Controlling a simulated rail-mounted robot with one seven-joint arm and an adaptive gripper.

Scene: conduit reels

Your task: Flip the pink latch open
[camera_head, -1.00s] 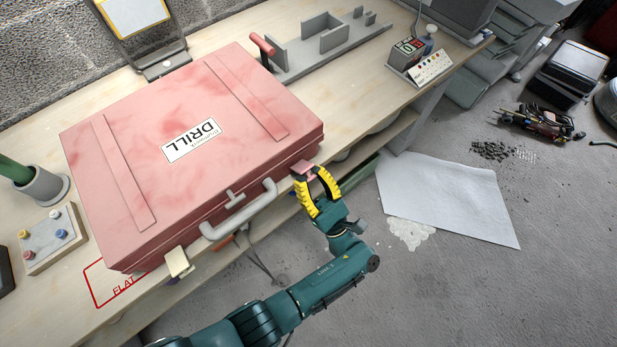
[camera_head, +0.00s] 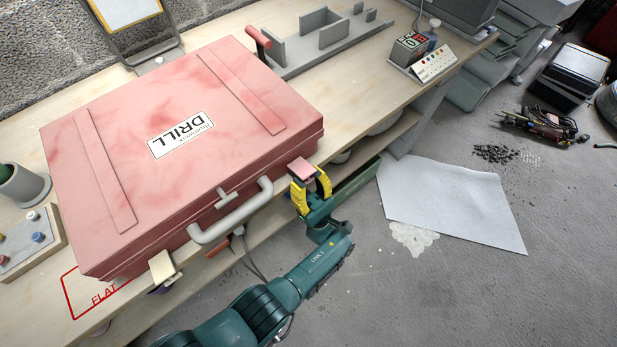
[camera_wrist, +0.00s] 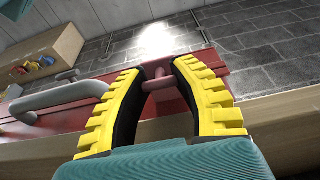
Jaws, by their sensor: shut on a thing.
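The pink latch (camera_head: 301,168) is at the right end of the front side of the red drill case (camera_head: 120,190). Its flat face shows from above and sticks out from the case. My gripper (camera_head: 309,184) is below and at the latch, with its yellow fingers on either side. In the wrist view, the fingertips (camera_wrist: 157,72) close around the pink latch piece (camera_wrist: 158,82) in front of the red case wall. The fingers partly hide the latch. A cream latch (camera_head: 164,269) hangs out at the left end of the same side.
The case's grey handle (camera_head: 235,212) lies between the latches, left of my gripper. A grey pot (camera_head: 22,186) and a button box (camera_head: 32,240) stand at the left. A grey fixture (camera_head: 325,40) is behind.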

